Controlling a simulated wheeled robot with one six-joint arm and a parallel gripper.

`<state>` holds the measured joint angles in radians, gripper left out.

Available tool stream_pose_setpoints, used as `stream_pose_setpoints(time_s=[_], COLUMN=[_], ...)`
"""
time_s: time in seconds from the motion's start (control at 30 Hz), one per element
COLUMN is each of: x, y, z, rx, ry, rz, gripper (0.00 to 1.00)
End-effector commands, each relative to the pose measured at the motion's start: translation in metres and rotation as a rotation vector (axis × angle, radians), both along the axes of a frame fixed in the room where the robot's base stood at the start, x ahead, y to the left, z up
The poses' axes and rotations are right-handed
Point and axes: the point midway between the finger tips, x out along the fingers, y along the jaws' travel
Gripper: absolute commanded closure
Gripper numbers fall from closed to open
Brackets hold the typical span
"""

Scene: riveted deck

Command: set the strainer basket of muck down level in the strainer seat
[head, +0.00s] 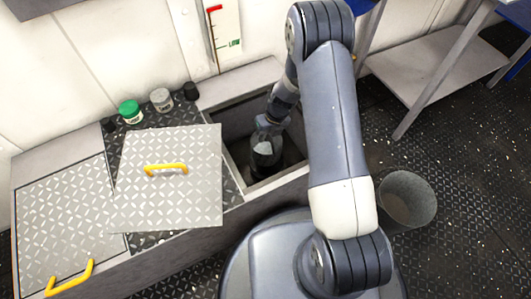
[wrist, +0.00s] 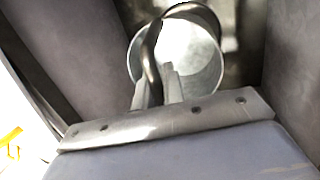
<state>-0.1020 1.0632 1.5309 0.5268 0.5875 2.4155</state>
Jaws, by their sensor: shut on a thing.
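My gripper (head: 266,152) reaches down into the open rectangular well (head: 233,150) in the deck. In the wrist view my gripper (wrist: 163,85) is shut on the dark curved handle of the strainer basket (wrist: 210,65). The basket is a pale grey round vessel hanging beyond the fingers, between the well's walls. Its inside looks bright, and I cannot make out the muck. In the head view my gripper and the well's edge hide the basket. The strainer seat cannot be made out in either view, so I cannot tell whether the basket touches it.
A loose tread-plate cover (head: 200,195) with a yellow handle lies left of the well. Several small jars, one with a green lid (head: 130,108), stand behind it. A level gauge (head: 222,38) is on the wall. A grey bin (head: 424,195) stands on the floor at right.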

Motion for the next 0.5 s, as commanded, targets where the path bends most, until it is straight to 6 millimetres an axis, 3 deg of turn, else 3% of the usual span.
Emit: stream_pose_setpoints(time_s=[0.03,0.1,0.5], x=[-0.001,0.000,0.000], y=[0.000,0.000,0.000], z=[-0.017,-0.028,-0.070], rx=[0.000,0.000,0.001], ry=[0.003,0.002,0.001], rz=[0.001,0.001,0.002], gripper=[1.00,1.00,1.00])
